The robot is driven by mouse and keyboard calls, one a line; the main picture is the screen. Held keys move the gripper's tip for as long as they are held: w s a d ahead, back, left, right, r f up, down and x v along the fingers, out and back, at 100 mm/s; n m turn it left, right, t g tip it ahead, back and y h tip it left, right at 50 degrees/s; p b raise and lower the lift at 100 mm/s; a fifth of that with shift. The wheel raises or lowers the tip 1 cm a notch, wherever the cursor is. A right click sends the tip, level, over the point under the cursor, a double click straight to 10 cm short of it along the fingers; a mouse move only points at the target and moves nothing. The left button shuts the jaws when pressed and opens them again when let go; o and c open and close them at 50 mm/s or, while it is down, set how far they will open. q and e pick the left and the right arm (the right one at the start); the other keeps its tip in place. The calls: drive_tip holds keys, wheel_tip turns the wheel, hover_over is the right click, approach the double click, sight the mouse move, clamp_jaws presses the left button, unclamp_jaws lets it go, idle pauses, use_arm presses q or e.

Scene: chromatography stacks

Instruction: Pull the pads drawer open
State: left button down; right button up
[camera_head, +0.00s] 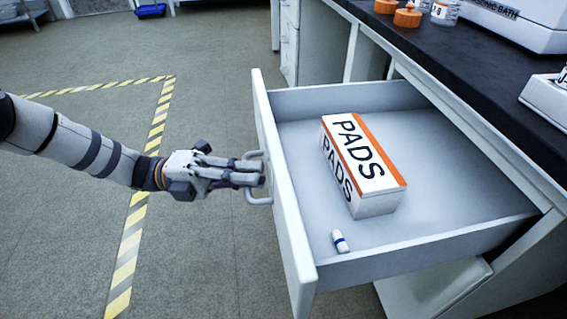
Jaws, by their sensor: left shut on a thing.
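The pads drawer (283,190) stands pulled far out from under the dark bench on the right. Its white front faces left. A white box with orange edges, marked PADS (362,165), lies inside toward the middle. A small white and blue item (340,241) lies in the drawer near its front corner. My left gripper (254,178) comes in from the left and is shut on the drawer handle (256,199), a pale bar on the drawer front. The fingers hide part of the handle. My right gripper is not in view.
The dark bench top (470,85) holds orange-capped containers (407,17), a labelled jar (445,11) and a white sonic bath (515,20). The floor left of the drawer is clear.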

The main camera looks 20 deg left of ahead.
use_arm(q)
drive_tip(key=shift+s+a+p, duration=0.2)
drive_tip(key=shift+s+a, duration=0.55)
drive_tip(key=shift+a, duration=0.3)
drive_tip(key=shift+s+a+p, duration=0.15)
drive_tip(key=shift+s+a, duration=0.6)
drive_tip(key=shift+a, duration=0.3)
drive_tip(key=c, duration=2)
unclamp_jaws()
drive_tip(key=shift+a, duration=0.15)
drive_tip(key=v, duration=1.1)
drive_tip(key=shift+s+a+f, duration=0.15)
drive_tip(key=shift+a+f, duration=0.05)
drive_tip(key=shift+a, duration=0.15)
